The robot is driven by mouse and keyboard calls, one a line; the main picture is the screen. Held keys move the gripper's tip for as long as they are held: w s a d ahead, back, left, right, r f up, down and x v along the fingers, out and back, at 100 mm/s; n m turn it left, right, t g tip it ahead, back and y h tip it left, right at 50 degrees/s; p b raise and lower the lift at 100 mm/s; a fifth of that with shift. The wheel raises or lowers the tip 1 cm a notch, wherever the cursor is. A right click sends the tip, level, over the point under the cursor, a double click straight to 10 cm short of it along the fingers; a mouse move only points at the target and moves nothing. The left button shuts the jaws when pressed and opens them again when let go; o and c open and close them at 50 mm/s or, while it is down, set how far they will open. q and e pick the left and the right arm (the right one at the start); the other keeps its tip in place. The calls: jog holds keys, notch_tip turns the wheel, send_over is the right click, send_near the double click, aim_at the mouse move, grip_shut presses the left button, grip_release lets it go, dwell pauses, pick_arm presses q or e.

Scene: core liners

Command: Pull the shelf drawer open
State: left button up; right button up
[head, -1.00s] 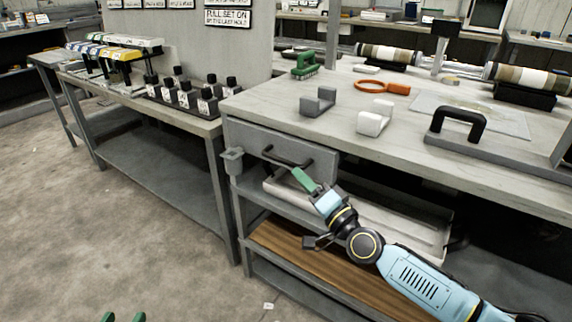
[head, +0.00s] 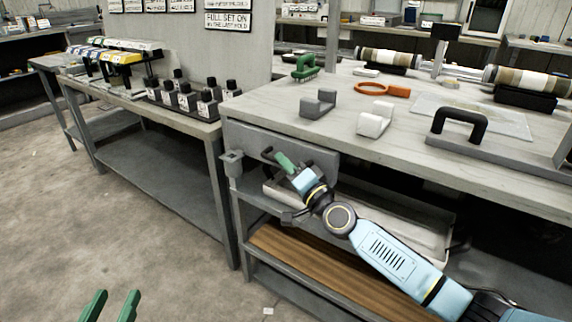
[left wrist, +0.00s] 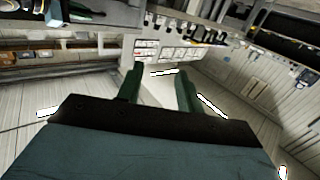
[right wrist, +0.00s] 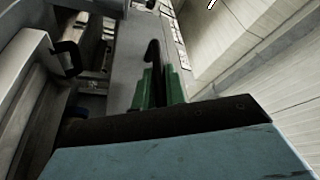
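The grey shelf drawer (head: 325,158) sits under the worktop's left end, and its front looks flush with the frame. Its dark bar handle (head: 267,153) is partly hidden by my right gripper (head: 284,162). In the right wrist view, a black curved bar, likely this handle (right wrist: 152,48), runs between or just beyond the green fingers of the right gripper (right wrist: 159,85). I cannot tell whether they press on it. My left gripper (head: 110,306) is at the head view's bottom left, away from the drawer. Its fingers stand apart and empty in the left wrist view (left wrist: 158,90).
A pale tray (head: 410,222) lies on the shelf below the drawer, behind my right arm. A wooden board (head: 310,262) lies lower. A grey cup-like holder (head: 232,162) is fixed at the bench's left corner. The floor (head: 150,230) in front is clear.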

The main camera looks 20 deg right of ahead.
grip_shut()
